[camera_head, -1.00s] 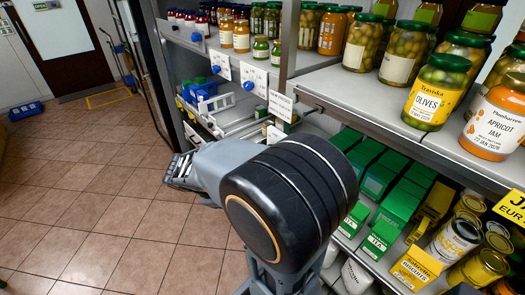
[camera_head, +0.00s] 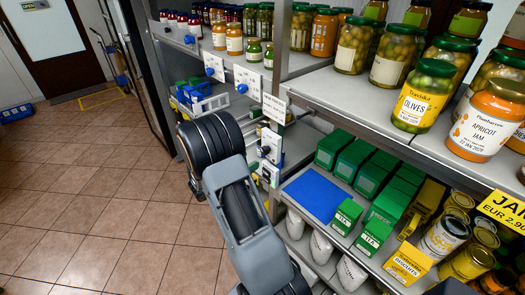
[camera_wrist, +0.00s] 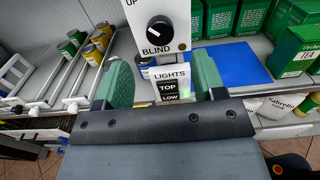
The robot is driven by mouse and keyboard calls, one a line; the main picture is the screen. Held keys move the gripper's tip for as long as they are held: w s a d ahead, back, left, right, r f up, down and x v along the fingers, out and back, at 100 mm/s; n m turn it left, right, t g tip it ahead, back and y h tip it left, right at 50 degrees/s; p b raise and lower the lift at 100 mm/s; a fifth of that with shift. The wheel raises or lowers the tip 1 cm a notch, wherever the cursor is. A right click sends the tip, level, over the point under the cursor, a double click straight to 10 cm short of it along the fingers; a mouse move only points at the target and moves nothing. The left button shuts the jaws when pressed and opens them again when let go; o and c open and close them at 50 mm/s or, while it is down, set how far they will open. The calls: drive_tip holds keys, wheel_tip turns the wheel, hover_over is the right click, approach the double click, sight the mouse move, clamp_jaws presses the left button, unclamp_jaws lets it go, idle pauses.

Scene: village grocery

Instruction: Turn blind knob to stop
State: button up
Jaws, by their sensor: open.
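The blind knob (camera_wrist: 160,30) is round and black, on a white panel marked BLIND below it and UP at its upper left. A pale pointer mark on it seems to lean to the upper left. The panel's top is cut off in the wrist view. The knob also shows small in the head view (camera_head: 264,151). My gripper (camera_wrist: 160,62) is open and empty, its green-padded fingers spread either side of the lower part of the panel. The knob appears above and beyond the fingertips, apart from them. My arm hides the gripper in the head view.
A blue mat (camera_head: 318,193) and green tea boxes (camera_head: 382,215) lie to the right. White rails with cans (camera_wrist: 70,48) are left. Shelves of jars (camera_head: 424,96) stand above.

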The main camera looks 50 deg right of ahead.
sight(263, 152)
drive_tip(key=d, duration=0.2)
drive_tip(key=d+p, duration=0.1)
drive_tip(key=d, duration=0.4)
drive_tip(key=shift+s+d, duration=0.15)
drive_tip(key=shift+s, duration=0.25)
drive_tip(key=c, duration=0.9)
